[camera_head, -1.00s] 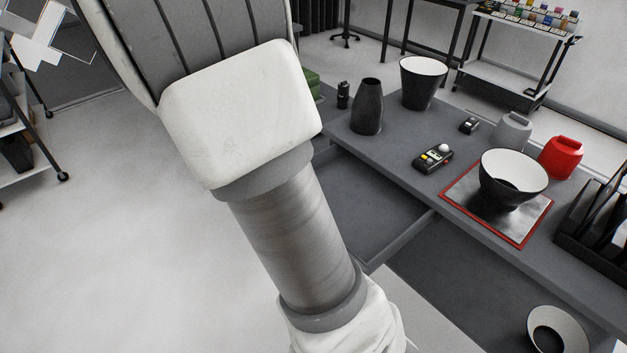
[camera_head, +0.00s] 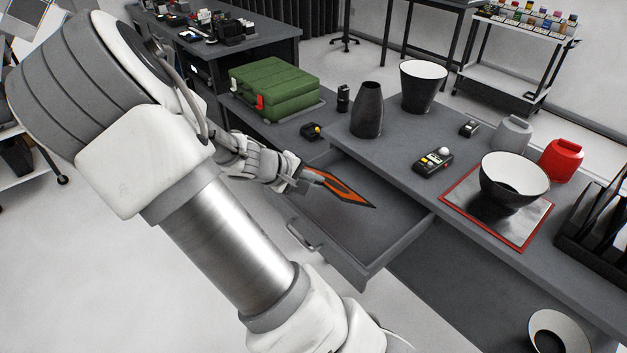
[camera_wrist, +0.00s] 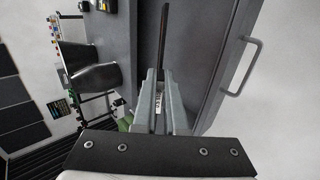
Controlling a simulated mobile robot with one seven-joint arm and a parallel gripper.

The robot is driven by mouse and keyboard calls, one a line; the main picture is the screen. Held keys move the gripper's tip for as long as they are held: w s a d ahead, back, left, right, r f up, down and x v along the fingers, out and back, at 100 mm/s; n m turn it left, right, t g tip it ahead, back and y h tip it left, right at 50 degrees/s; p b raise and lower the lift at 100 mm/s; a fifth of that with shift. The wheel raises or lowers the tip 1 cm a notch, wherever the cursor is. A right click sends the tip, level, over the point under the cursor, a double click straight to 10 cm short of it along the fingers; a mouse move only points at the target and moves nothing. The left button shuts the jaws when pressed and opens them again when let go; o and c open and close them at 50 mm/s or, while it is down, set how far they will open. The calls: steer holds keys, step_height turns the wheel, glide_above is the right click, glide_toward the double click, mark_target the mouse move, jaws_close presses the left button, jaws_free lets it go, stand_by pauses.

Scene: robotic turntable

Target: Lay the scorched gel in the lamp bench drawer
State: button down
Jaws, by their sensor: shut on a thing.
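The scorched gel (camera_head: 352,191), an orange sheet with a dark middle, is in my gripper (camera_head: 304,174). My gripper is shut on its left end, and the gel points right over the open lamp bench drawer (camera_head: 384,256). Its height above the drawer floor is hard to tell. In the wrist view the gel (camera_wrist: 163,38) shows nearly edge-on, as a thin dark strip beyond the fingertips of my gripper (camera_wrist: 158,76). The drawer, with its handle (camera_wrist: 247,66), is at the right there. The drawer looks empty apart from the gel above it.
The grey bench (camera_head: 395,150) holds a dark vase-like shade (camera_head: 367,112), a black-and-white bowl (camera_head: 514,182) on a red-edged mat (camera_head: 462,203), a control box (camera_head: 433,160) and a red jar (camera_head: 561,160). A green case (camera_head: 277,90) is behind my gripper.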

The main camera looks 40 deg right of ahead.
mark_target(339, 187)
steer(key=shift+f, duration=0.1)
steer(key=b+x, duration=0.4)
steer(key=shift+d+f, duration=0.2)
steer(key=shift+f, duration=0.05)
steer(key=shift+b+x, duration=2.7)
steer(key=shift+x, duration=0.85)
steer(key=shift+d, duration=0.1)
steer(key=shift+f+b, duration=0.25)
steer(key=shift+b, duration=0.05)
steer(key=c, duration=0.9)
jaws_free()
steer(key=p+v, duration=0.3)
steer(key=v, duration=1.4)
steer(key=shift+r+p, duration=0.25)
steer(key=shift+p, duration=0.1)
